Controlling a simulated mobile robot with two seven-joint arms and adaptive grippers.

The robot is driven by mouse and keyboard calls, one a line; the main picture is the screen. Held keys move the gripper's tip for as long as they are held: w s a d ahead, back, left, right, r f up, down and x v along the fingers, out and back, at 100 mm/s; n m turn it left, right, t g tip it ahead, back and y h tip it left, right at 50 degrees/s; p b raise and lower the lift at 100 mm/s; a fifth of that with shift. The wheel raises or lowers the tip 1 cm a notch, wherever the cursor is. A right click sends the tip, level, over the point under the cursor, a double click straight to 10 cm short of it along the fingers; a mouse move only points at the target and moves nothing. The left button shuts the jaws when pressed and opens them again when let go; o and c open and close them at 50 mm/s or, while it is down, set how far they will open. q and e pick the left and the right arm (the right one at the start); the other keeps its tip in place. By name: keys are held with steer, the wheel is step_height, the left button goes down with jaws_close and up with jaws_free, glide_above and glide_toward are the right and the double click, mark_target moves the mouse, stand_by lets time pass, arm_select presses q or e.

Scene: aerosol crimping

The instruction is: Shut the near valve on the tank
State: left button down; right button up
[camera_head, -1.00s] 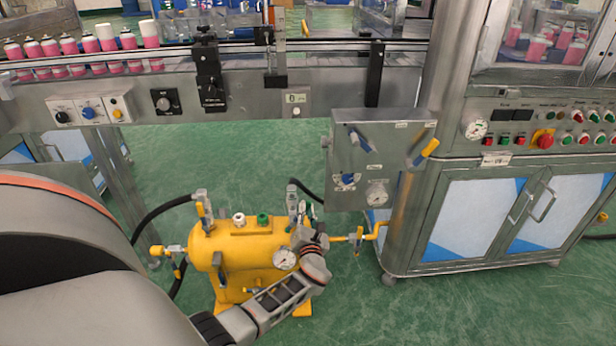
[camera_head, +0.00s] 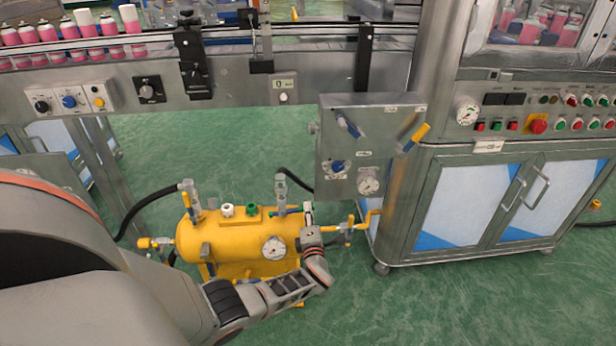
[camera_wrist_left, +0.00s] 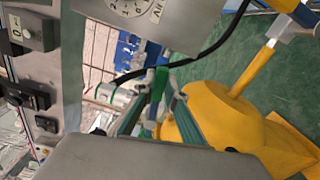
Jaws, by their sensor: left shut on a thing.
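The yellow tank (camera_head: 225,241) stands on the green floor below the conveyor, with a round gauge (camera_head: 274,248) on its front. My left gripper (camera_head: 307,211) is at this handle, right of the fitting. My right gripper is in neither view.
A grey panel (camera_head: 338,128) with a gauge and levers hangs behind and right of the tank. A yellow-handled valve (camera_head: 187,208) stands at the tank's left top. Black hoses (camera_head: 147,203) run to the tank. A steel cabinet (camera_head: 480,205) stands right; open floor lies in front.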

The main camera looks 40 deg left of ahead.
arm_select(q)
steer(key=shift+f+m, duration=0.9)
steer(key=shift+m, duration=0.2)
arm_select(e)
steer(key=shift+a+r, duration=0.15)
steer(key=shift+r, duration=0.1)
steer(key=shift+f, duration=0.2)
arm_select(q)
steer(key=c, duration=2.1)
jaws_free()
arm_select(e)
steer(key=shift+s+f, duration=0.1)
arm_select(q)
steer(key=v, duration=1.2)
steer(key=shift+d, duration=0.1)
